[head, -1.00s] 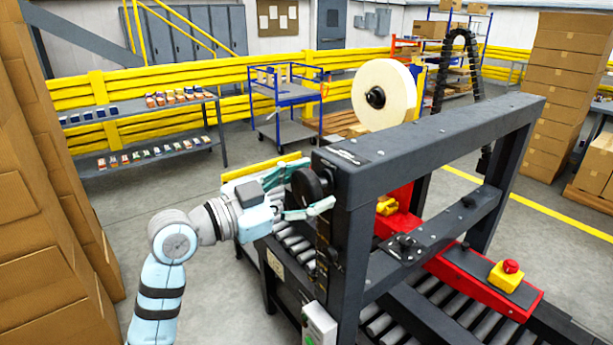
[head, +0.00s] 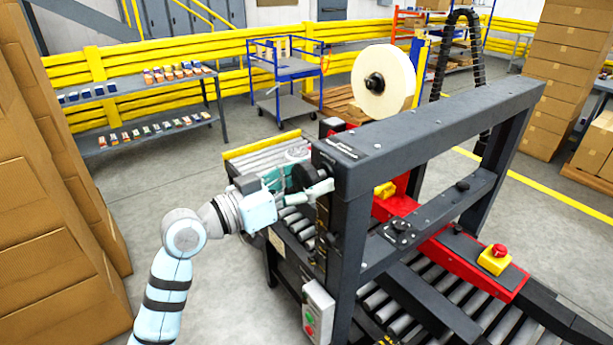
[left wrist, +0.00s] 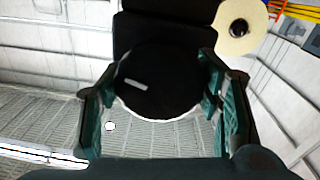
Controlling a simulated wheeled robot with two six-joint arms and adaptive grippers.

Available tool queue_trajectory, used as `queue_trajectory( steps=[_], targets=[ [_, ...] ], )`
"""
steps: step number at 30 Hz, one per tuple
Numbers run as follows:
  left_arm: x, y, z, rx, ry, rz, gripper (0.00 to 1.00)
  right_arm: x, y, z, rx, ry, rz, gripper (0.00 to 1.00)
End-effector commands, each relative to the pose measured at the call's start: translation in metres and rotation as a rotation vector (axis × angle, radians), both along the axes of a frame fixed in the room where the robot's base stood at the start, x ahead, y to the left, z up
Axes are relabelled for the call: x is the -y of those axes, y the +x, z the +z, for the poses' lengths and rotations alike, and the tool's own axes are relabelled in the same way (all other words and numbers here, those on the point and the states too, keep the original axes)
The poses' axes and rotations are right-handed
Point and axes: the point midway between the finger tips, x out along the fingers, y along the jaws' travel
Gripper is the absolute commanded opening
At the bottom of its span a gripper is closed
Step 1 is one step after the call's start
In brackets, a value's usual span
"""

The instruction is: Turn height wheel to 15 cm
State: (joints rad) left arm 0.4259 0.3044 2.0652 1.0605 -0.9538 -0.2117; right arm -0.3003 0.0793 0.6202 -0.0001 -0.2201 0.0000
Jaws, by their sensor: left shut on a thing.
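The height wheel (head: 307,179) is a dark round handwheel on the left upright of the dark grey machine frame (head: 345,215). My left gripper (head: 300,184) is at the wheel, with one finger on the far side and one on the near side. In the left wrist view the wheel (left wrist: 158,82) is a black disc with a light mark, and the left gripper's green-padded fingers (left wrist: 158,112) close on its two sides. The scale reading for the height cannot be made out. My right gripper is not in view.
A roller conveyor (head: 385,318) runs under the frame. A control box (head: 318,312) hangs on the near upright, and a red beam (head: 445,262) carries an emergency stop (head: 496,258). A tape roll (head: 384,82) stands above. Stacked cartons (head: 50,200) stand at the left.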

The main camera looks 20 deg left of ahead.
Motion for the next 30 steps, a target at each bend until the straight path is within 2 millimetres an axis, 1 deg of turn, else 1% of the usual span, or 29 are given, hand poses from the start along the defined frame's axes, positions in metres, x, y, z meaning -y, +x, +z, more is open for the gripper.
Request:
queue_trajectory(
  steps=[1, 8, 9, 11, 12, 23, 26, 30],
  targets=[
    [0.000, 0.000, 0.004, 0.009, -0.004, 0.002, 0.30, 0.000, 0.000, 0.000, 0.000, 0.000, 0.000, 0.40],
    [0.000, 0.000, 0.004, 0.011, -0.004, 0.002, 0.30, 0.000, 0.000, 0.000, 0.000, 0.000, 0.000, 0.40],
    [0.000, 0.000, 0.004, 0.011, -0.003, 0.002, 0.63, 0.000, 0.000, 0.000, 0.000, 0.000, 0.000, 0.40],
    [0.000, 0.000, 0.003, 0.009, -0.003, 0.002, 0.72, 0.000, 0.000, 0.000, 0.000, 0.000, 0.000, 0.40],
    [0.000, 0.000, 0.003, 0.009, -0.002, 0.001, 0.79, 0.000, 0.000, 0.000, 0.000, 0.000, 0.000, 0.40],
    [-0.002, -0.001, 0.001, 0.005, 0.001, 0.002, 0.79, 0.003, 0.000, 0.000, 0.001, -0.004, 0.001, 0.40],
    [-0.011, -0.010, -0.001, 0.005, 0.005, 0.004, 0.79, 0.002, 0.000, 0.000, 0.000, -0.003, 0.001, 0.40],
    [-0.033, -0.034, -0.003, 0.003, 0.012, 0.005, 0.79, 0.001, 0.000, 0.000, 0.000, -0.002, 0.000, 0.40]
  ],
)
